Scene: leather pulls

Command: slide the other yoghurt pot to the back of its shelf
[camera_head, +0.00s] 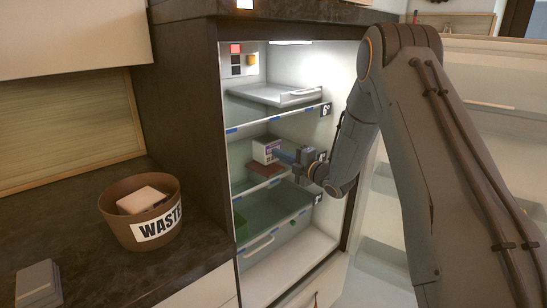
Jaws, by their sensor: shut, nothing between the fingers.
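A small white pot with a purple-marked label (265,149) stands on the middle shelf (289,182) of the open fridge, and I take it for the yoghurt pot. My gripper (279,154) reaches in from the right, with its fingers shut and empty. The fingertips are at the pot's right side; I cannot tell whether they touch it. The pot's lower part and the shelf behind it are partly hidden.
A flat reddish-brown item (264,169) lies just below and in front of the pot. A brown WASTE bin (118,221) holding a pale block (143,200) stands on the left counter.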

